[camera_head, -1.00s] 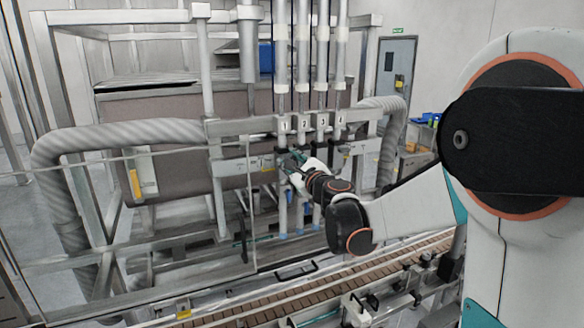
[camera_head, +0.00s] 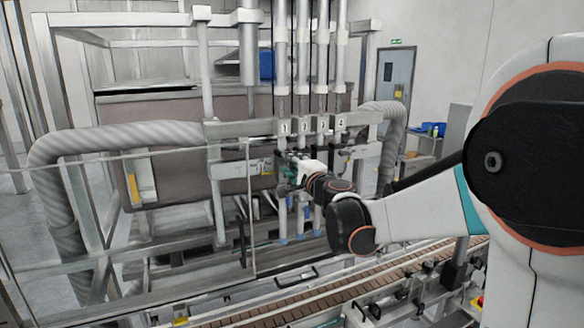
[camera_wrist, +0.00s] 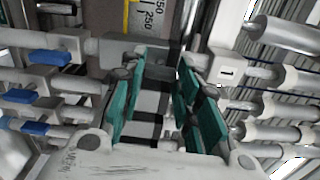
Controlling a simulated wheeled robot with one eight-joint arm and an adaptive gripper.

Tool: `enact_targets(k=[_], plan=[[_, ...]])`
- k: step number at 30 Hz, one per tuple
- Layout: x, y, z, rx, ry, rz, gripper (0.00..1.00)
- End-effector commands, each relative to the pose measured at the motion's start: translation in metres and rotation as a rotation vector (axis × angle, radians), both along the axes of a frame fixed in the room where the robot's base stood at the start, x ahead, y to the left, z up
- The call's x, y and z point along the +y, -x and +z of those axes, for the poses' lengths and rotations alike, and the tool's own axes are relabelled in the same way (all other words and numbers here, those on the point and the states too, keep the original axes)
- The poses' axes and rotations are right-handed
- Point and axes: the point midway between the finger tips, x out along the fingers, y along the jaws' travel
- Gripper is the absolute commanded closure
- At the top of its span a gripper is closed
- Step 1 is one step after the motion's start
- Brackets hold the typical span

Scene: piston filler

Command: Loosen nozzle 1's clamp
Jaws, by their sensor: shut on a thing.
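Nozzle 1 is the leftmost of several vertical tubes and sits under the plate marked 1 (camera_head: 285,126). That plate also shows in the wrist view (camera_wrist: 228,73). My gripper (camera_head: 288,168) is at the nozzle 1 tube, just below the numbered bar. In the wrist view my gripper (camera_wrist: 163,62) has its teal-padded fingers on both sides of a dark grey clamp part (camera_wrist: 150,103), with some space visible between the pads. The exact contact is hard to see. My wrist hides part of the clamp in the head view.
Other nozzles with plates 2, 3 and 4 (camera_head: 340,123) stand close to the right. A clear panel with a metal edge (camera_head: 251,205) is to the left. A conveyor (camera_head: 330,296) runs below. A ribbed hose (camera_head: 50,190) curves at the left.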

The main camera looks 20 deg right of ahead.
Motion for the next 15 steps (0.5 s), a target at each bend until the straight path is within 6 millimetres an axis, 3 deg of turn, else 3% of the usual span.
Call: enact_targets(k=[15], plan=[[0.0002,0.0003,-0.0005,-0.003,0.092,0.000,0.94]])
